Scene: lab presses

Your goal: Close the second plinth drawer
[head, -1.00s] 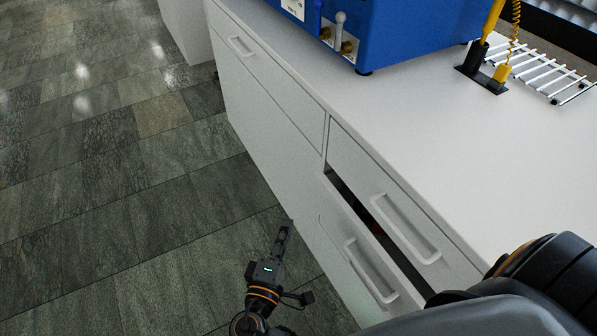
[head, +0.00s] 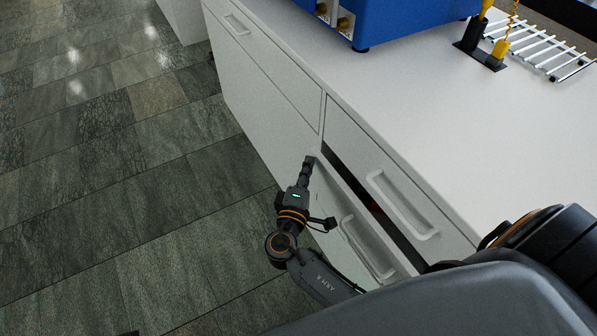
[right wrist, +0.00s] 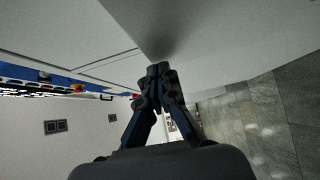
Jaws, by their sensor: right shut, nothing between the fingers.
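The second plinth drawer (head: 355,207) is a white front with a long handle (head: 366,250), below the upper drawer (head: 385,190) of the white cabinet in the head view. It stands partly open, with a dark gap and a small reddish spot inside. My right gripper (head: 309,163) is shut and empty, its tips at the far upper corner of this drawer front. Whether they touch it cannot be told. In the right wrist view, the closed fingers (right wrist: 160,70) point at a white panel close ahead. My left gripper is not in view.
The white worktop (head: 440,120) above carries a blue machine (head: 395,20), a black-and-yellow fixture (head: 480,52) and a metal rack (head: 540,50). Another closed drawer (head: 265,65) is farther along. The tiled floor (head: 110,190) left of the cabinet is clear.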

